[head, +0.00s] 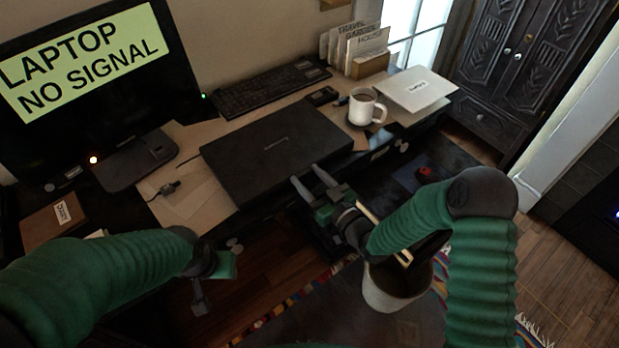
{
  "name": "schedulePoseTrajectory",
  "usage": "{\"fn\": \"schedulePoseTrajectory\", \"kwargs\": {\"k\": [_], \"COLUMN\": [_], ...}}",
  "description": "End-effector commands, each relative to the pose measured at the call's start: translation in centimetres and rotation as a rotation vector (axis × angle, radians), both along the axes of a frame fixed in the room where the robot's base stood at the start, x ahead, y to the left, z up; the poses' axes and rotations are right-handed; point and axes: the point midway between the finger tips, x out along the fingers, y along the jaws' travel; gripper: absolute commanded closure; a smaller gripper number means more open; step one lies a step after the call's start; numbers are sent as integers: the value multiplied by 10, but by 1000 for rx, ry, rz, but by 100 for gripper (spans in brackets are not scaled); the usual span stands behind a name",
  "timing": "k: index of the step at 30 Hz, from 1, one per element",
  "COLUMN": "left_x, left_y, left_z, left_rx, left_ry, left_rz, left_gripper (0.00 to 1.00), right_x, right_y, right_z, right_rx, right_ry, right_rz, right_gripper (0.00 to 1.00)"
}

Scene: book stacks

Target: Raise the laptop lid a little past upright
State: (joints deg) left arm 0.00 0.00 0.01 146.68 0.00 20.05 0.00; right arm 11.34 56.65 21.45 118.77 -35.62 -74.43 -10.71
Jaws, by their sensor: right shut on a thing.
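The black laptop (272,148) lies flat on the desk in the middle of the head view, with its lid down. My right gripper (307,175) is at the laptop's front edge, right of its middle, with its fingers shut on the lid's edge. The exact contact at the fingertips is hard to see. My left gripper (203,292) hangs low in front of the desk, apart from the laptop. Its fingers are too dark to tell whether they are open or shut.
A monitor (80,125) stands at the left and a keyboard (270,90) lies behind the laptop. A white mug (366,107) stands close to the laptop's right, with a white booklet (417,88) farther right. A cable plug (168,188) lies at the laptop's left.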

Motion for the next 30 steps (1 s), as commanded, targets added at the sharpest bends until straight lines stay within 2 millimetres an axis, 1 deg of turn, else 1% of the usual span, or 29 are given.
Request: {"fn": "schedulePoseTrajectory", "kwargs": {"k": [1,3,5,13,17,20,23,26,29,30], "left_x": [0,0,0,0,0,0,0,0,0,0], "left_y": [0,0,0,0,0,0,0,0,0,0], "left_z": [0,0,0,1,11,25,47,76,108,122], "left_rx": [0,0,0,0,0,0,0,0,0,0], "left_ry": [0,0,0,0,0,0,0,0,0,0], "left_rz": [0,0,0,0,0,0,0,0,0,0], "left_gripper": [64,64,64,64,64,64,64,64,64,64], "right_x": [0,0,1,1,1,1,2,5,9,11], "right_y": [-1,-1,-1,-1,-1,-1,0,2,5,7], "right_z": [0,0,0,1,9,21,38,60,85,96], "right_rx": [-1,-1,-1,-3,-12,-29,-58,-96,-143,-163], "right_ry": [0,0,0,2,13,36,71,121,183,210], "right_rz": [-3,-3,-3,-3,-4,-3,-2,-3,-3,-2], "right_gripper": [84,93,100,100,100,100,100,100,100,100]}}
